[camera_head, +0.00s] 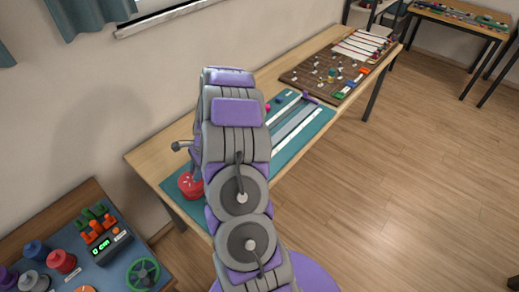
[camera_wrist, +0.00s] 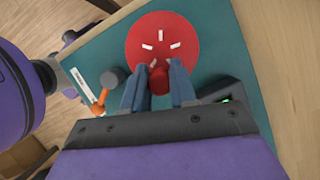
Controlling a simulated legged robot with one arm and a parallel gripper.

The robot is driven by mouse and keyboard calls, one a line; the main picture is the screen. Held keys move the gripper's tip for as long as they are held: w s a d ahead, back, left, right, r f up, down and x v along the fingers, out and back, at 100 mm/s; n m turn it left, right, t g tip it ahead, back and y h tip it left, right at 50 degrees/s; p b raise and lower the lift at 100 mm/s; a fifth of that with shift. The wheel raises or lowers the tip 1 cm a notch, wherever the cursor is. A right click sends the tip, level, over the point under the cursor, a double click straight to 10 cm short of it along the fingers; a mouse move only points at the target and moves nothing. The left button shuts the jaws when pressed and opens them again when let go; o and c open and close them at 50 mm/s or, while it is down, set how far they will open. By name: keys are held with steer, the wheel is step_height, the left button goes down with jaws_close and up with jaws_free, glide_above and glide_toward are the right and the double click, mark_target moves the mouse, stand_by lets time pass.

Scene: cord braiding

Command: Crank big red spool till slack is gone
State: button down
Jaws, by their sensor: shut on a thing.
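The big red spool (camera_wrist: 152,38) is a round red disc with short white marks, seen from above in the wrist view. It stands on the teal mat (camera_wrist: 220,50). In the head view the red spool (camera_head: 188,184) shows at the left of my arm, partly hidden by it. A red crank knob (camera_wrist: 159,78) sits at the disc's near edge. My gripper (camera_wrist: 159,80) has its two blue-grey fingers shut around this knob. In the head view my arm hides the gripper. I cannot make out any cord on the spool.
An orange-and-grey lever (camera_wrist: 105,92) stands left of the fingers. A dark box with a green light (camera_wrist: 226,98) is at right. In the head view, a brown pegboard (camera_head: 325,75) lies farther along the table. A side table (camera_head: 85,235) holds several spools at lower left.

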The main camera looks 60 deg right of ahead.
steer(key=shift+s+a+f+b, duration=0.2)
steer(key=shift+a+b, duration=0.05)
steer(key=shift+b, duration=1.15)
steer(key=shift+s+a+r+p, duration=0.15)
steer(key=shift+a+r+p, duration=0.05)
steer(key=shift+p, duration=0.5)
steer(key=shift+f, duration=0.1)
steer(key=c, duration=0.8)
jaws_free()
steer(key=shift+d, duration=0.15)
steer(key=p+v, duration=0.3)
steer(key=v, duration=1.4)
steer(key=shift+p, duration=0.35)
